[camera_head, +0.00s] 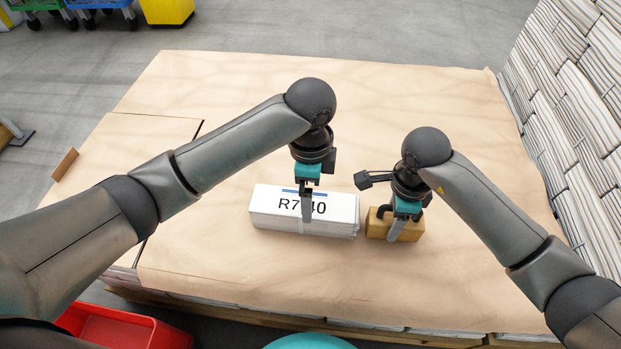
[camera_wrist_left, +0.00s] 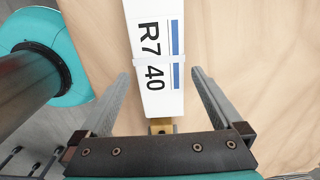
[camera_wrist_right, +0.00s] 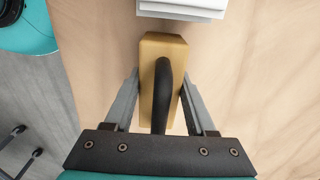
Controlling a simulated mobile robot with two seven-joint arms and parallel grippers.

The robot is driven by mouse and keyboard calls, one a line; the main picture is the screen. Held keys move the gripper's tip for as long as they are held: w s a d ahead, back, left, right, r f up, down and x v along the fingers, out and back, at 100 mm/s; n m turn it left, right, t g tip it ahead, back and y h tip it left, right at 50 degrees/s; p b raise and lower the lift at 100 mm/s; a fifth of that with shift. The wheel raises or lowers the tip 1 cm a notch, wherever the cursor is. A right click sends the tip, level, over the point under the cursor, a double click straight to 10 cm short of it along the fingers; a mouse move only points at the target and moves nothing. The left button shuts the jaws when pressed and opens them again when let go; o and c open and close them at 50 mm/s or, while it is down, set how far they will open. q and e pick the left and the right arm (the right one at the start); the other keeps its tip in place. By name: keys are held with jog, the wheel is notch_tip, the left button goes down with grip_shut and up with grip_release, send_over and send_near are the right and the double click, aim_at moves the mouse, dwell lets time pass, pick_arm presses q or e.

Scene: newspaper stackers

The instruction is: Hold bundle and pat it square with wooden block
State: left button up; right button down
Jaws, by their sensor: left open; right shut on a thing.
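The bundle (camera_head: 270,213) is a white stack with a label "R7 40" and a blue stripe, lying flat on the brown sheet. It also shows in the left wrist view (camera_wrist_left: 153,45). My left gripper (camera_head: 306,215) is open, its fingers apart on either side of the bundle. The wooden block (camera_head: 379,225) is tan with a black handle and sits just right of the bundle's right end, with a small gap. My right gripper (camera_head: 398,232) is shut on the black handle (camera_wrist_right: 161,95); the block (camera_wrist_right: 153,50) shows below it in the right wrist view.
The brown sheet (camera_head: 230,90) covers a wide table-like surface with free room behind and in front. Stacked newspapers (camera_head: 580,110) rise at the right. A red bin (camera_head: 125,328) stands on the floor at the front left, and a yellow bin (camera_head: 167,10) at the back left.

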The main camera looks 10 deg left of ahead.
aim_at(375, 216)
pick_arm(q)
notch_tip(375, 216, down, 8)
jog(key=shift+r, duration=0.1)
dwell(0.4)
grip_shut()
dwell(0.6)
pick_arm(e)
jog(key=shift+a, duration=1.5)
dwell(0.8)
pick_arm(q)
jog(key=shift+d, duration=0.15)
pick_arm(e)
jog(key=shift+a+r, duration=0.1)
jog(key=shift+a, duration=0.3)
dwell(0.4)
jog(key=shift+d, duration=2)
